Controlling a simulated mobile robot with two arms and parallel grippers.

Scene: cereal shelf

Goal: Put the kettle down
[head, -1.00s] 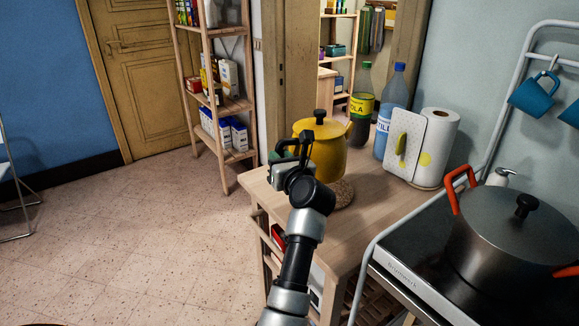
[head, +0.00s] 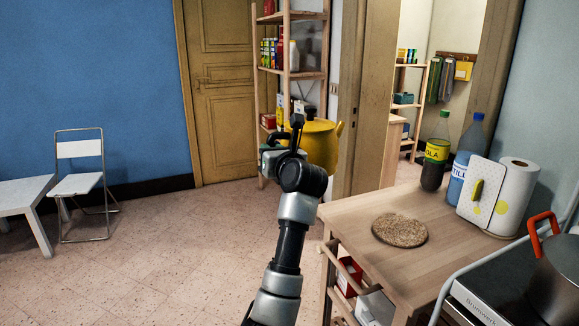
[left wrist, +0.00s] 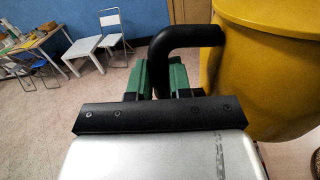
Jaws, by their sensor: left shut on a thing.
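The yellow kettle (head: 321,146) with a black lid knob hangs in the air left of the wooden table (head: 350,213), in front of the shelf. My left gripper (head: 281,146) is shut on its handle and partly hides its left side. In the left wrist view, the gripper's green fingers (left wrist: 161,77) close on the black handle (left wrist: 183,38), with the kettle's yellow body (left wrist: 262,75) to the right. A round cork mat (head: 400,230) lies bare on the table. My right gripper is not in view.
A cola bottle (head: 436,153), a blue bottle (head: 467,161) and a paper towel roll (head: 514,197) stand at the table's back. A steel pot (head: 556,278) is at right. A white chair (head: 79,184) stands at left. The floor between is clear.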

